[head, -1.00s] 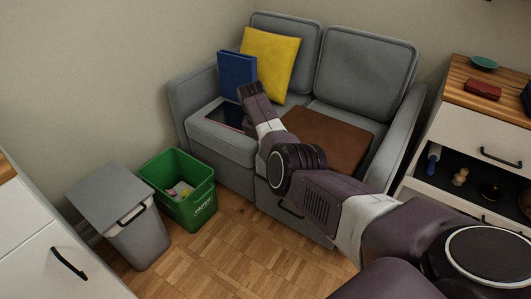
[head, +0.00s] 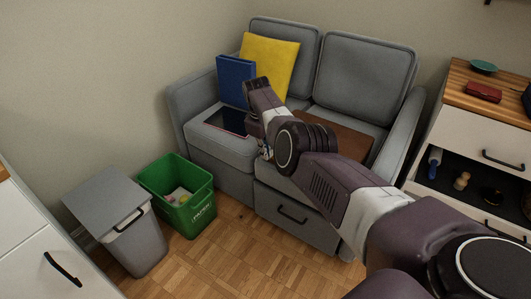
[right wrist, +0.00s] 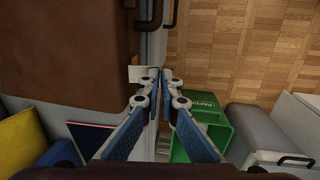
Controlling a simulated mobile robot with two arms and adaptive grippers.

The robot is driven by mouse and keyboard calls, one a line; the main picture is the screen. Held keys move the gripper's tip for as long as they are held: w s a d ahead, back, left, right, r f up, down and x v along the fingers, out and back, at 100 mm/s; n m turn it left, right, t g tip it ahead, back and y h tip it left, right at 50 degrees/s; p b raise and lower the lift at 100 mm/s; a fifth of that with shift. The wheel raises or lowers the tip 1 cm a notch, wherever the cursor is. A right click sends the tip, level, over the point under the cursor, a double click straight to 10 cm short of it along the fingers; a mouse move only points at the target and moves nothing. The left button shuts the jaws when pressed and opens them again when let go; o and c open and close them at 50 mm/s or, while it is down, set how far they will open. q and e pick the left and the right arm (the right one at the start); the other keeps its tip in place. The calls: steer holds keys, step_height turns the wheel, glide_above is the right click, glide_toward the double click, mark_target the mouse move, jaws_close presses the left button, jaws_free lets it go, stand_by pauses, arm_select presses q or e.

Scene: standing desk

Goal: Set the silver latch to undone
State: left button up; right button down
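I cannot make out a silver latch for certain in either view. In the right wrist view a small pale plate (right wrist: 136,73) lies beside the fingertips, at the edge of the sofa (right wrist: 100,103); I cannot tell whether it is part of a latch. My right gripper (right wrist: 160,74) points down past the sofa front, its fingertips drawn together with no held object showing. In the head view it is mostly hidden by my arm, in front of the sofa seat (head: 225,146). My left gripper is out of view.
A sofa drawer with a black handle (head: 293,213) is below. A green bin (head: 190,213) and a grey lidded bin (head: 137,245) stand left of it. A brown throw (head: 345,143), blue book (head: 236,80) and yellow cushion (head: 272,65) are on the sofa. Floor in front is clear.

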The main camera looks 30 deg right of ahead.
steer(key=c, duration=2.5)
jaws_free()
steer(key=shift+d, duration=0.1)
steer(key=shift+r, duration=0.1)
steer(key=r, duration=0.4)
steer(key=a+r, duration=0.1)
steer(key=r, duration=0.6)
steer(key=shift+s+a+r, duration=0.35)
steer(key=shift+s+a, duration=0.05)
steer(key=shift+f, duration=0.1)
